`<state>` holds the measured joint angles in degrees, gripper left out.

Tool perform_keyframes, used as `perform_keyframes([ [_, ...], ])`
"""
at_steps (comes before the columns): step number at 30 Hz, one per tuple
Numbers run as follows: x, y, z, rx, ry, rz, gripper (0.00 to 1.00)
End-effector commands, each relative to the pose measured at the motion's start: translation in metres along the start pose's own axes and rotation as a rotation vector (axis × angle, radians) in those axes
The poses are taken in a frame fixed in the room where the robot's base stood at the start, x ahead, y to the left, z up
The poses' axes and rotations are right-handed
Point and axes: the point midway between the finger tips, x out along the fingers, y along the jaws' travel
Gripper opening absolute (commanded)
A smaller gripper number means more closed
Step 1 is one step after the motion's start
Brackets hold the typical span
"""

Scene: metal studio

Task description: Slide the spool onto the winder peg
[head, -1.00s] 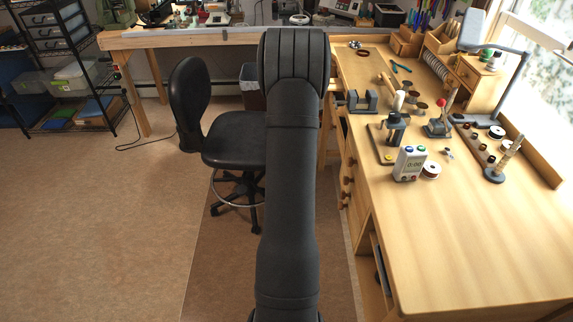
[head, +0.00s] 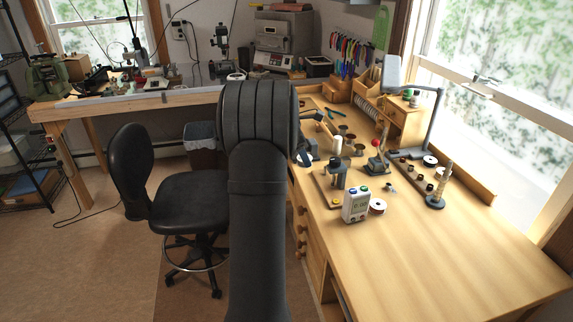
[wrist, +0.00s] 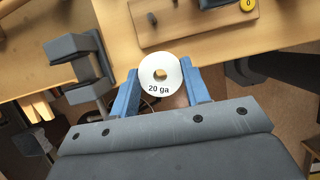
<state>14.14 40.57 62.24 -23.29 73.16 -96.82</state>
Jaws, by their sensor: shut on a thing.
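My gripper (wrist: 159,92) has blue fingers shut on a white spool (wrist: 158,61) marked "20 ga". The spool's flat face and centre hole face the wrist camera. In the head view my arm hides the gripper and this spool. What looks like the winder, a blue-grey block on a wooden base (head: 330,199), stands on the right bench. Its wooden base also shows in the wrist view (wrist: 180,28), ahead of the spool and apart from it in the picture, with a yellow button at one corner. I cannot make out the peg clearly.
A vise (wrist: 80,58) is left of my gripper. The bench front is clear.

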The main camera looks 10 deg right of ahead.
Motion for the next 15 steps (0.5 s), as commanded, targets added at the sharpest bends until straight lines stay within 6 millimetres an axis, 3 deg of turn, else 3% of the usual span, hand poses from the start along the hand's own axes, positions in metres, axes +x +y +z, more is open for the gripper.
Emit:
perform_keyframes([
  [6, -0.004, -0.001, 0.043, -0.249, 0.0, 0.109, 0.2],
  [15, -0.008, -0.002, 0.076, -0.465, 0.0, 0.196, 0.2],
])
